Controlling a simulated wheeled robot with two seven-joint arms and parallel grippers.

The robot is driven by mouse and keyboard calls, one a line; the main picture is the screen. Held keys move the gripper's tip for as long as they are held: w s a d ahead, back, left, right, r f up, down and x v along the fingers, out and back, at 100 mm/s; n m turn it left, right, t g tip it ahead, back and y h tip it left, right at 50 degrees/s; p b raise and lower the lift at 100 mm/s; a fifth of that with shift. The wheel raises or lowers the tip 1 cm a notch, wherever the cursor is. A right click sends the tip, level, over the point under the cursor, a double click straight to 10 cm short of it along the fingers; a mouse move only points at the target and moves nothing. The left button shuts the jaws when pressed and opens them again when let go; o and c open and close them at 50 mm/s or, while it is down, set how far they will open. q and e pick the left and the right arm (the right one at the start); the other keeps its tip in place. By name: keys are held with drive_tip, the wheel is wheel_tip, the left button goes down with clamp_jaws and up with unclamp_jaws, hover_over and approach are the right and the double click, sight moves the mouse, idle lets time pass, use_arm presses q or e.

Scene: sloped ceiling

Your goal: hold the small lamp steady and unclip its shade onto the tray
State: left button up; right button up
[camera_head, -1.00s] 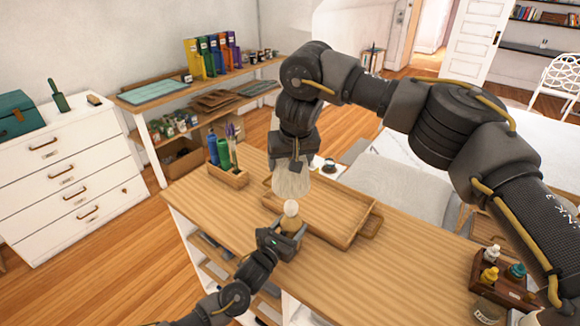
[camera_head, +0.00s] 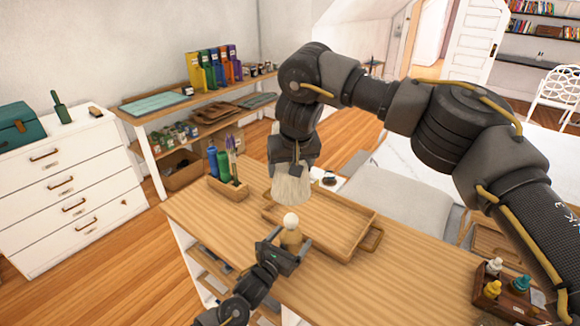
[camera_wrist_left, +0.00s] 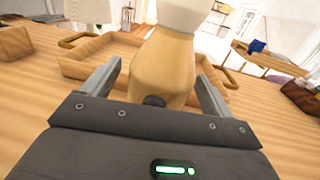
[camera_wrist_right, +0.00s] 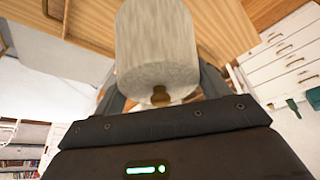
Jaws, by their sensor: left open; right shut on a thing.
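The lamp base (camera_head: 291,238), tan with a round pale bulb (camera_head: 291,220), stands upright on the wooden table near the tray's front left edge. My left gripper (camera_head: 284,250) is open, its fingers on either side of the base, as the left wrist view (camera_wrist_left: 160,70) shows. My right gripper (camera_head: 292,168) is shut on the pale shade (camera_head: 291,187), which hangs off the lamp, above the tray's left end. The shade fills the middle of the right wrist view (camera_wrist_right: 158,45); a brown knob shows at its gripper end. The wooden tray (camera_head: 345,246) looks empty.
A wooden holder (camera_head: 228,190) with bottles and brushes stands at the table's back left. A brown caddy (camera_head: 500,303) with small bottles is at the right. The table's left front (camera_head: 215,235) is clear.

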use_arm(q)
drive_tip(key=v, duration=1.2)
